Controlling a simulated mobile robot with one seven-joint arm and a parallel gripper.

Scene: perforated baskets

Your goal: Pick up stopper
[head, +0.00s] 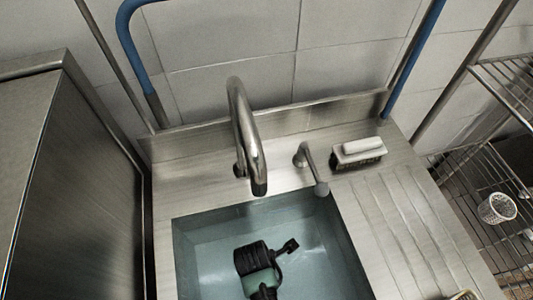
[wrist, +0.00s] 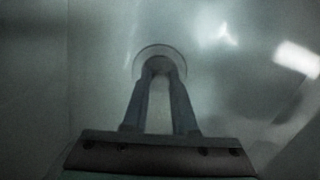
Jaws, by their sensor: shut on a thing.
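Whether the stopper sits in the drain or is lifted clear of the basin floor cannot be told. In the head view the dark wrist of my arm is down inside the sink basin (head: 210,265); the fingers and the stopper are hidden there.
A curved metal faucet (head: 245,130) hangs over the basin's back edge, with a lever (head: 312,168) to its right. A brush (head: 358,152) lies on the back ledge. A ridged drainboard (head: 410,225) is at right; a white basket (head: 497,208) stands on the wire rack beyond.

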